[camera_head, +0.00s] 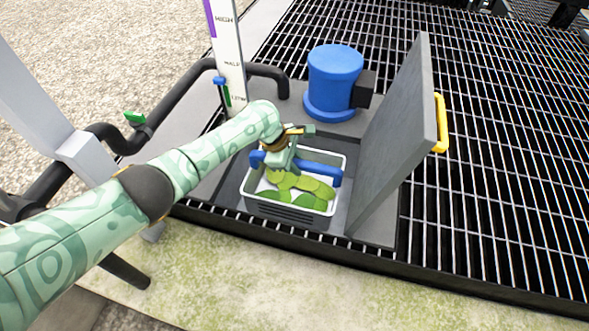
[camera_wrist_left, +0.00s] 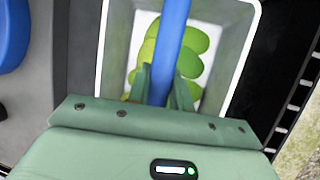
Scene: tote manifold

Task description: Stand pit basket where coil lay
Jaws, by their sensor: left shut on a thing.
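The pit basket (camera_head: 290,213) has dark grey slatted sides, a pale rim, a blue bar handle (camera_head: 318,170) and green leaves inside. It is upright at the grey plate beside the raised lid; I cannot tell whether it is lifted or resting. My left gripper (camera_head: 285,163) is above the basket, shut on the blue handle. In the left wrist view the gripper fingers (camera_wrist_left: 161,88) are on both sides of the handle (camera_wrist_left: 171,40), over the leaves and the basket's pale inside (camera_wrist_left: 228,45). No coil shows. My right gripper is not in view.
The grey lid (camera_head: 395,130) with a yellow handle (camera_head: 440,122) stands open right of the basket. A blue pump (camera_head: 334,80) stands behind. A level gauge (camera_head: 228,60) and black pipes (camera_head: 165,105) are at left. Metal grating (camera_head: 500,150) lies clear at right.

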